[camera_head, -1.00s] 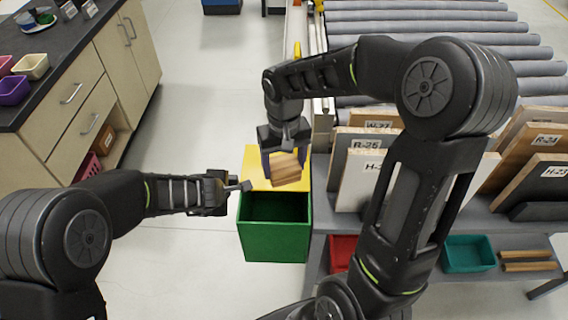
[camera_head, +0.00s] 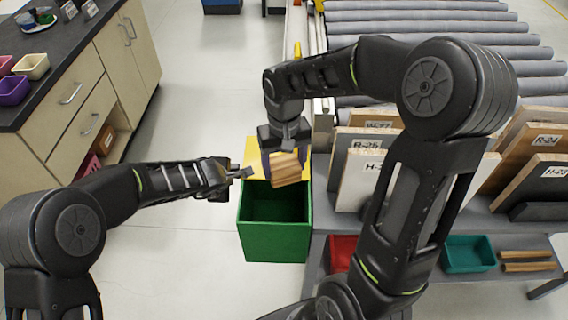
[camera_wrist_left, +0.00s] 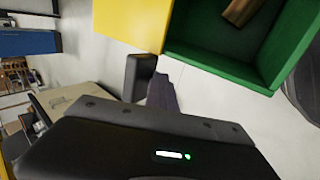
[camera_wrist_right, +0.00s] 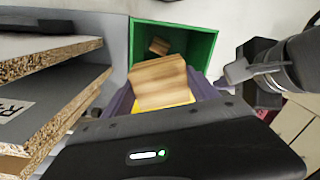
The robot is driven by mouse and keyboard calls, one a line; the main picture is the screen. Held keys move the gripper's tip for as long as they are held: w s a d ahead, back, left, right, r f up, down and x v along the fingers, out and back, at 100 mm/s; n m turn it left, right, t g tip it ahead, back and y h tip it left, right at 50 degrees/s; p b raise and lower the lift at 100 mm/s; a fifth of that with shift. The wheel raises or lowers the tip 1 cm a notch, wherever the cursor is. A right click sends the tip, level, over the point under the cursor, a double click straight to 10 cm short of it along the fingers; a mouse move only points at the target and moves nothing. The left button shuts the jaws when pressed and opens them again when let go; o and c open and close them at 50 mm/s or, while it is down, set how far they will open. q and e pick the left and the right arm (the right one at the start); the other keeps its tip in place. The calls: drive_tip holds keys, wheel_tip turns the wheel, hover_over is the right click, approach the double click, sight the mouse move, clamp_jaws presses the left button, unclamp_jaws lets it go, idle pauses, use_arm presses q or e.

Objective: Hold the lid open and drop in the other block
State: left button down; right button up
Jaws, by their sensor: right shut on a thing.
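The green box (camera_head: 273,238) stands on the floor, its yellow lid (camera_head: 253,150) raised at the back and its front opening uncovered. One wooden block (camera_wrist_right: 158,46) lies inside; it also shows in the left wrist view (camera_wrist_left: 240,12). My right gripper (camera_head: 285,160) is shut on the other wooden block (camera_head: 287,170), in front of the lid and above the box; it shows large in the right wrist view (camera_wrist_right: 158,82). My left gripper (camera_head: 246,173) is at the lid's left edge, its fingers close together (camera_wrist_left: 152,80). Whether it touches the lid is unclear.
A grey rack (camera_head: 480,212) with labelled boards stands right of the box. Red (camera_head: 342,252) and teal (camera_head: 468,254) bins sit on its lower shelf. A roller conveyor (camera_head: 430,40) is behind. A drawer cabinet (camera_head: 85,90) is at left, with open floor between.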

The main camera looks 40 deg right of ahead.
drive_tip(key=shift+f, duration=0.1)
idle(0.4)
drive_tip(key=shift+f, duration=1.65)
drive_tip(key=o, duration=1.6)
drive_tip(key=shift+c, duration=0.2)
drive_tip(key=shift+r, duration=6.05)
